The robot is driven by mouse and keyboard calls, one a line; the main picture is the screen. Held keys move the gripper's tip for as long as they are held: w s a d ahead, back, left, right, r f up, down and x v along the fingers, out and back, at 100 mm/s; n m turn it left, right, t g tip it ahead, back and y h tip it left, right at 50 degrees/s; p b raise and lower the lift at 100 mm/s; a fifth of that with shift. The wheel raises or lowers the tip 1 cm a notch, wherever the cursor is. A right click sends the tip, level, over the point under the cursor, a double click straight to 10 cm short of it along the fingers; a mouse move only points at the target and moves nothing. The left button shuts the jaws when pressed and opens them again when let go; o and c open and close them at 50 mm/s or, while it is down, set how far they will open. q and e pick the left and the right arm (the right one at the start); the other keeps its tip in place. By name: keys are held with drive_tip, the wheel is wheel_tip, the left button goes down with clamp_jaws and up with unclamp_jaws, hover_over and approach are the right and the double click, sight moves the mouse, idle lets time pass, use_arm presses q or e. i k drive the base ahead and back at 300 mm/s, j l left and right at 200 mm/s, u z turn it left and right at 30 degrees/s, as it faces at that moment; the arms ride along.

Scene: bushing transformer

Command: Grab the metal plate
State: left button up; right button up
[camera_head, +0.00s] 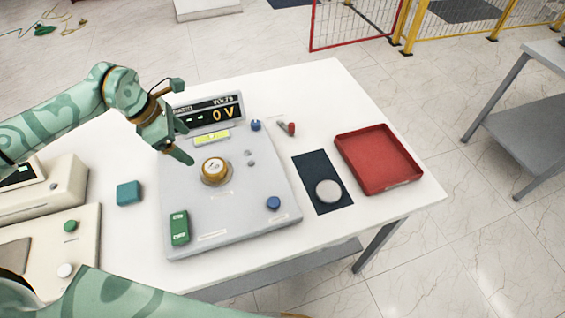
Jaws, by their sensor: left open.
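A round pale grey metal plate (328,191) lies flat at the near end of a dark blue mat (312,169), on the right half of the white table. My left gripper (187,144) is open and empty. It is over the upper left part of the grey tester unit (250,205), left of and well apart from the plate. My right gripper is outside the picture; only part of its green arm shows along the bottom edge.
The tester has a raised display (210,112) reading 0 V, a brass bushing (214,169), a green switch (180,227) and blue knobs. A red tray (378,159) is right of the mat. A small red-tipped item (287,128) lies behind the mat. A teal block (129,193) sits left.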

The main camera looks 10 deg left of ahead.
sight(328, 192)
drive_tip(key=l, duration=0.6)
drive_tip(key=k+l, duration=0.15)
drive_tip(key=l, duration=1.05)
drive_tip(key=k, duration=0.05)
